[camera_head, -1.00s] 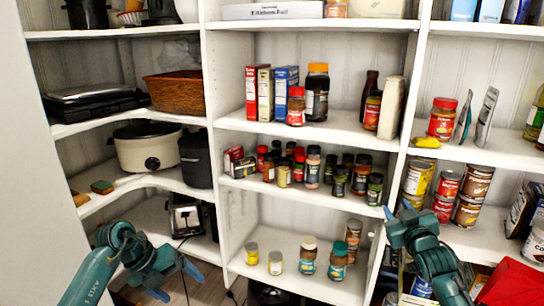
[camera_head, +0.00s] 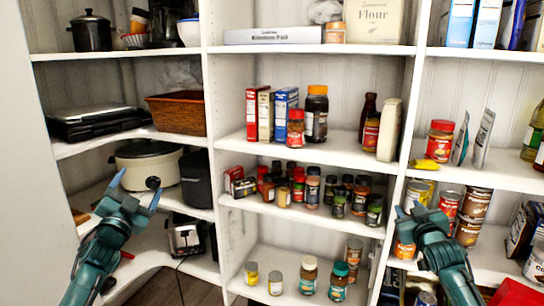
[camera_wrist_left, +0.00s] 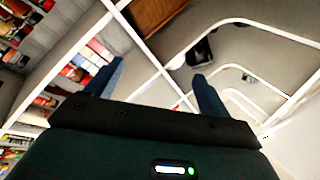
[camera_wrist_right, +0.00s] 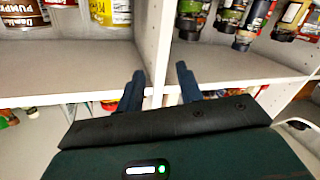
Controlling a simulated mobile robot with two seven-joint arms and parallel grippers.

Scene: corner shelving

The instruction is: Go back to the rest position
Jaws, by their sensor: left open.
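My left gripper (camera_head: 136,188) is raised in front of the left corner shelves, near the slow cooker (camera_head: 148,165) in the picture. Its two fingers are spread and point up, with nothing between them; they also show apart in the left wrist view (camera_wrist_left: 158,72). My right gripper (camera_head: 408,211) is in front of the upright between the middle and right shelves. In the right wrist view (camera_wrist_right: 160,74) its fingers are apart and empty, with the upright's front edge between them in the picture.
The middle shelves hold spice jars (camera_head: 300,185), boxes (camera_head: 265,115) and bottles (camera_head: 316,115). Cans (camera_head: 472,204) stand on the right shelf close to my right gripper. A toaster (camera_head: 185,235) stands on the lower left shelf. The lower middle shelf has several jars (camera_head: 308,275).

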